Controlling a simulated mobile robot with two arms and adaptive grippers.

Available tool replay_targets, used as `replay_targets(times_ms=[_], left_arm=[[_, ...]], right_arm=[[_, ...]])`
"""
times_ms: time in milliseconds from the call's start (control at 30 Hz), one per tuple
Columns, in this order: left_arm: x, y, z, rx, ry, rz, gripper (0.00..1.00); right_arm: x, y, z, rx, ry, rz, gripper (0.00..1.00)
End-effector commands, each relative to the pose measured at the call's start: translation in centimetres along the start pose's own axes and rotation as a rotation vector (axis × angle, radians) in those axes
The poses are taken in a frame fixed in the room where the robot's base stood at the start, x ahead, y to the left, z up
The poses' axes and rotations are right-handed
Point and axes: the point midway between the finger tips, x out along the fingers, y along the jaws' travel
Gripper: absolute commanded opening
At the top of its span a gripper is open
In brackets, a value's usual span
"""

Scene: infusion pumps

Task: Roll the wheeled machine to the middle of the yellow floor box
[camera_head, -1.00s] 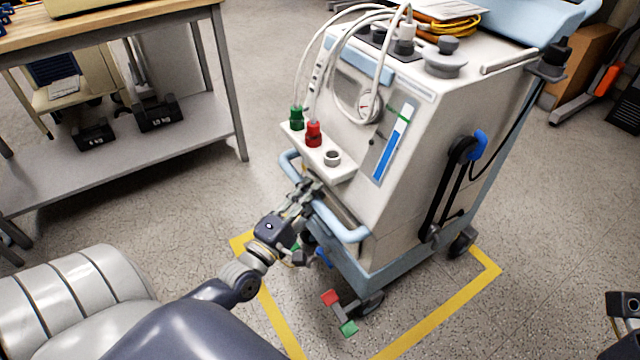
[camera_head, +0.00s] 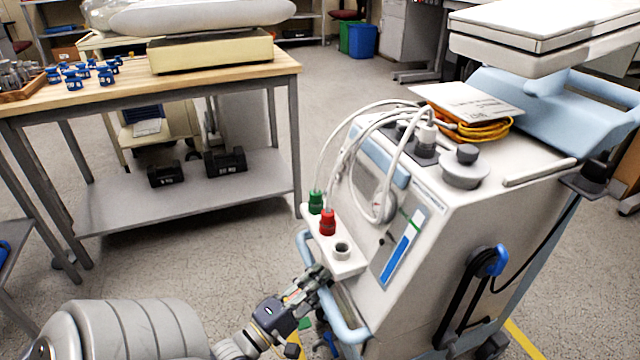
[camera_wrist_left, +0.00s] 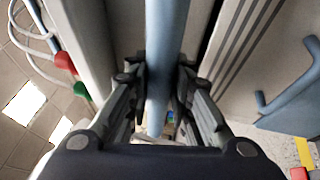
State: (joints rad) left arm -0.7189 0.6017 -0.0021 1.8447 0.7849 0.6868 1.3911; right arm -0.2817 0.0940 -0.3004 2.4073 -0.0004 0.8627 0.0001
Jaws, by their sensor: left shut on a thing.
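The wheeled machine (camera_head: 425,260) is a white and light-blue cart with hoses, a gauge and a front bar. It stands upright at the right of the head view; its lower front is cut off. My left gripper (camera_head: 318,283) is shut on the light-blue front handle (camera_head: 346,328), which runs between the fingers in the left wrist view (camera_wrist_left: 167,60). Parts of the yellow floor box (camera_head: 524,342) show at the machine's right and below my left gripper. Most of the box is hidden or out of frame. My right gripper is not in view.
A wooden-topped workbench (camera_head: 120,97) with a grey lower shelf (camera_head: 120,205) stands at the left. Black weights (camera_head: 225,162) lie on that shelf. Open floor (camera_head: 375,80) lies behind the machine. Green and blue bins (camera_head: 362,40) stand far back.

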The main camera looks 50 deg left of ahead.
Motion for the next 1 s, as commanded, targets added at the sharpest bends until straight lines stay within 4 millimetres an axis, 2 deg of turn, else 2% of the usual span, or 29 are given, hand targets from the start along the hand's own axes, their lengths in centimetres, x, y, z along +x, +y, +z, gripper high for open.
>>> replay_targets(times_ms=[67,100,200,500,633,767,1000], left_arm=[[0.1,0.2,-0.1,0.002,0.002,0.005,0.0],[0.2,0.2,-0.1,0.002,0.002,0.005,0.23],[0.1,0.2,-0.1,0.002,0.002,0.005,0.41],[0.0,0.1,-0.1,0.001,0.001,0.002,0.41],[-0.8,0.0,-0.1,0.001,0.002,-0.001,0.41],[-2.8,-0.1,-0.1,0.001,0.002,-0.003,0.41],[-8.0,-0.1,-0.1,0.002,0.002,-0.004,0.41]], right_arm=[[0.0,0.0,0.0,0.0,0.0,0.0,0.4],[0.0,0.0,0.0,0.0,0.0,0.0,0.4],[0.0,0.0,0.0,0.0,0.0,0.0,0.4],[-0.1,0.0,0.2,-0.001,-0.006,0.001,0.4],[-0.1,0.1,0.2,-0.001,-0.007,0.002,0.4],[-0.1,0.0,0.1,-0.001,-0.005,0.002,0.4],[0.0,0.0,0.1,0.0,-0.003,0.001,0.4]])
